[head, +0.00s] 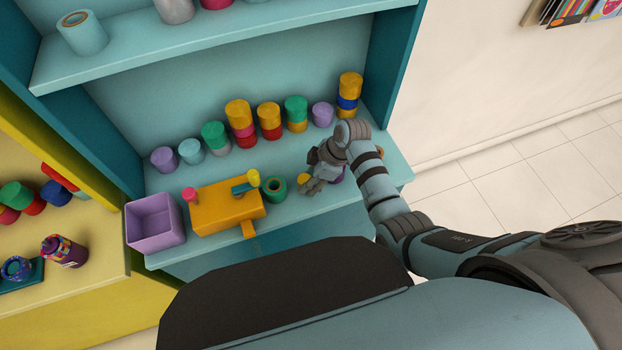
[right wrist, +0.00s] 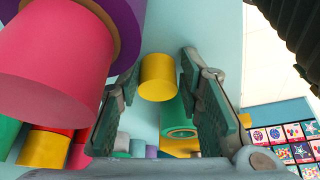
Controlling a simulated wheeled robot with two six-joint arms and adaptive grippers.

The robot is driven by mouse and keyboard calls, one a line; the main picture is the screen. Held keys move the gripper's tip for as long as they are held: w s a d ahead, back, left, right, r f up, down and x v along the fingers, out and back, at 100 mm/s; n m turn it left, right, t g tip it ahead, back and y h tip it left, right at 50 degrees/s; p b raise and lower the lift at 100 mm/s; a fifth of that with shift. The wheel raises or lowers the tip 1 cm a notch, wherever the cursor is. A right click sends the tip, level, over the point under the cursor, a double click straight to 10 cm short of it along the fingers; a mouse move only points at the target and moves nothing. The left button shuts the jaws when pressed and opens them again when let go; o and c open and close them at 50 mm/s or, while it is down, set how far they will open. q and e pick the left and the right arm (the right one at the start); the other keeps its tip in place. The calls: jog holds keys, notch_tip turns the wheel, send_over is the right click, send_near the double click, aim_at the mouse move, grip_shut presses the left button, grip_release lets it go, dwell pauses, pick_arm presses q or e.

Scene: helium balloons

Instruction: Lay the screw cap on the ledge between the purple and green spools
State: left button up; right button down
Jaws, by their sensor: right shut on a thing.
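My right gripper (head: 308,184) is low over the right part of the teal ledge (head: 300,204). It is shut on a small yellow screw cap (head: 304,178); in the right wrist view the cap (right wrist: 158,78) sits between the fingertips. The green spool (head: 273,189), with a pale hollow middle, stands left of the gripper; it also shows in the right wrist view (right wrist: 176,116). The purple spool (head: 338,177) is right of the gripper and mostly hidden behind it. I cannot tell whether the cap touches the ledge. My left gripper is not in view.
An orange box (head: 215,212) with a tap-like top and a purple bin (head: 153,222) stand left of the green spool. Several coloured spools and stacks line the back, including a yellow and blue stack (head: 348,96). A large pink cylinder (right wrist: 55,70) is close in the right wrist view.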

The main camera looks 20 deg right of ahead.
jog(key=shift+s+f, duration=0.25)
jog(key=shift+f, duration=0.15)
jog(key=c, duration=1.2)
grip_release()
jog(key=shift+s+f, duration=0.1)
jog(key=shift+o, duration=0.4)
jog(key=shift+w+f, duration=0.2)
jog(key=shift+w, duration=0.25)
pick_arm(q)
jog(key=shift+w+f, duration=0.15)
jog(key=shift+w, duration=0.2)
pick_arm(e)
jog(key=shift+r, duration=0.1)
jog(key=shift+s, duration=0.1)
jog(key=shift+r+p, duration=0.3)
jog(key=shift+r, duration=0.25)
pick_arm(q)
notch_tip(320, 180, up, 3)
jog(key=p, duration=0.2)
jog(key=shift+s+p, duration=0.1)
jog(key=shift+p, duration=0.2)
pick_arm(e)
jog(key=v, duration=1.2)
jog(key=shift+w+r, duration=0.15)
jog(key=shift+w, duration=0.1)
